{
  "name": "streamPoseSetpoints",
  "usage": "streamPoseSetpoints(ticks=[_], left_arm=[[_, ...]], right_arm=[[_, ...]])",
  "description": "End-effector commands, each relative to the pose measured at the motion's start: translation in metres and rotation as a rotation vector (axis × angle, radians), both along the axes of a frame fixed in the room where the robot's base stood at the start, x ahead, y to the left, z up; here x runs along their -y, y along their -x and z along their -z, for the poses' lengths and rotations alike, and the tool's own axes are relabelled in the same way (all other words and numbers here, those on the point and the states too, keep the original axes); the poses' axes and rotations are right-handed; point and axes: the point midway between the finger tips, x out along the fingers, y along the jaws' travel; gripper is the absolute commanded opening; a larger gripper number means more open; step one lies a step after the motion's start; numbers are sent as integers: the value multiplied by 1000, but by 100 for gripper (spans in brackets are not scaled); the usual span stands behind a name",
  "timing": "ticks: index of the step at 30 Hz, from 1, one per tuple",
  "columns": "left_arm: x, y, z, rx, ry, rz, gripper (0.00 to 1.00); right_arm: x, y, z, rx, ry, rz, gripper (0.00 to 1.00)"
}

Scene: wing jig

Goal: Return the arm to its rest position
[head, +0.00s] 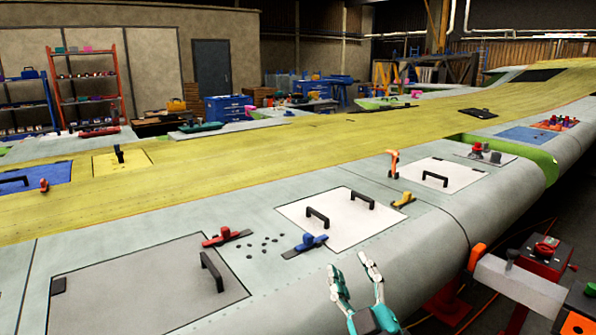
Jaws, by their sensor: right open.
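My right gripper (356,281) shows at the bottom centre of the head view, in front of the wing's near rounded edge. Its two pale fingers are spread apart and nothing is between them. Its teal and dark body runs out of the bottom of the picture. My left gripper is not in the picture. The wing (400,258) lies just beyond the right gripper; I cannot tell the exact gap between them.
On the wing are a white panel (340,232) with two black handles, a grey panel (130,295), a blue clamp (308,241), a red clamp (226,236) and a yellow clamp (404,200). A red box (540,256) and grey beam (520,284) stand right of the gripper.

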Motion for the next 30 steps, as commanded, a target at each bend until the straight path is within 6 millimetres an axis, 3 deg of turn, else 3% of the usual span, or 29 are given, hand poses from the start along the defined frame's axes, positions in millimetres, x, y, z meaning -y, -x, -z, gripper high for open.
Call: streamPoseSetpoints(ticks=[1,6,9,12,18,27,30], left_arm=[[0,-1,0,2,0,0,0],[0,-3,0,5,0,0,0],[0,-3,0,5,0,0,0],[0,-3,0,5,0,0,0],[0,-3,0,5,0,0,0],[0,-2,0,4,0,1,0],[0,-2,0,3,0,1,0]], right_arm=[[19,7,35,-133,-54,54,44],[71,52,145,-571,-190,213,44],[89,96,200,-814,-242,281,44],[98,138,238,-1006,-273,324,44],[106,208,280,-1278,-300,371,44],[109,296,308,-1584,-313,403,44],[107,289,335,-1597,-309,405,44]])
